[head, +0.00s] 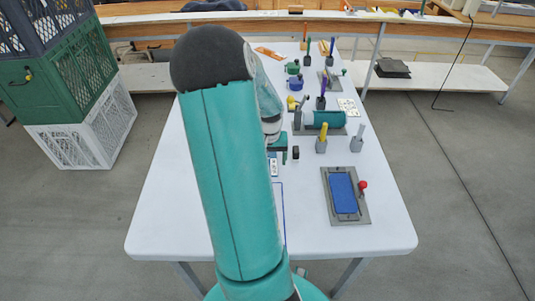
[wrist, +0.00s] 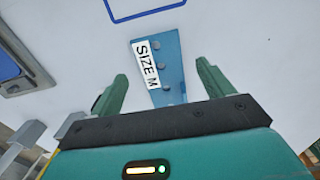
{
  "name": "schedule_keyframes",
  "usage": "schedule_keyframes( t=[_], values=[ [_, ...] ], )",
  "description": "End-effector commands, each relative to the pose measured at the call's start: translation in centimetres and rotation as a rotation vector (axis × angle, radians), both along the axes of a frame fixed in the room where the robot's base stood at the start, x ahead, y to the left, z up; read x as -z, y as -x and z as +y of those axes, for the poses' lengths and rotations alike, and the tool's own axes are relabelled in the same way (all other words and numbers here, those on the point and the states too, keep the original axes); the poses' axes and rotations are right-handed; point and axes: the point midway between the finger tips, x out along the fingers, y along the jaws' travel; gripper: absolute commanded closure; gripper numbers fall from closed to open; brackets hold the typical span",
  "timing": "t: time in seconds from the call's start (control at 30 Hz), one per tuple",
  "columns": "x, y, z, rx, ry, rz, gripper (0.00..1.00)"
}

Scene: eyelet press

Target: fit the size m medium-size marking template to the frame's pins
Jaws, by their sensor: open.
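The size M template is a blue strip (wrist: 171,55) with a white "SIZE M" label and several round spots along it. In the wrist view it lies on the white table beyond and between my fingertips. In the head view its labelled part (head: 274,168) shows just right of my arm, which partly hides it. My gripper (wrist: 162,70) is open, with nothing held between its green fingers. A grey frame (head: 363,214) with a blue panel and a red-knobbed lever lies at the table's right front. Its corner (wrist: 34,72) shows at left in the wrist view. I cannot make out its pins clearly.
A blue outline (wrist: 146,6) is marked on the white table near the template. Holders with yellow (head: 322,143) and grey (head: 357,142) handles stand behind the frame. A teal cylinder device (head: 327,119) and other tools fill the back. The right front edge (head: 390,235) is clear.

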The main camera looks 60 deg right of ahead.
Motion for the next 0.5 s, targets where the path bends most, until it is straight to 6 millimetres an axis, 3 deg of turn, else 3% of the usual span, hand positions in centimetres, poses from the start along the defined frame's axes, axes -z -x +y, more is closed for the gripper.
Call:
schedule_keyframes(
  t=[0.13, 0.37, 0.5],
  values=[
    [1.56, -0.04, 0.01, 0.001, -0.001, 0.0, 0.2],
    [1.67, -0.07, 0.01, 0.0, 0.0, -0.001, 0.2],
    [1.65, -0.07, 0.01, 0.0, 0.0, -0.001, 0.47]
  ],
)
